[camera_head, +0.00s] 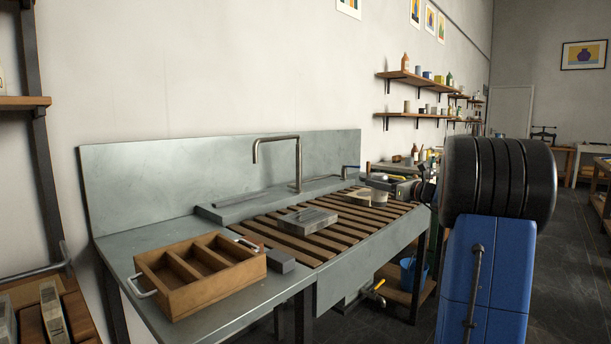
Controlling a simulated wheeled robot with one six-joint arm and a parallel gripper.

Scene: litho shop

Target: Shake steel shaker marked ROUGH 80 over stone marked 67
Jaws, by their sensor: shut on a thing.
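My gripper (390,184) is partly hidden by my own arm and reaches in over the far part of the slatted sink. It is shut on a small pale grey cylinder (379,198), which looks like the steel shaker; its marking is too small to read. A grey stone block (308,219) lies on the middle slats, left of and nearer than my gripper. A second, paler slab (358,196) lies farther back, beside and partly behind the cylinder. I cannot read a number on either stone. I cannot tell whether the cylinder touches anything below it.
A wooden tray with compartments (206,299) and metal handles stands on the near left counter. A small dark grey block (281,261) lies beside it. A tall tap (298,163) rises behind the slats. A blue bucket (408,271) stands below. Shelves (418,77) line the wall.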

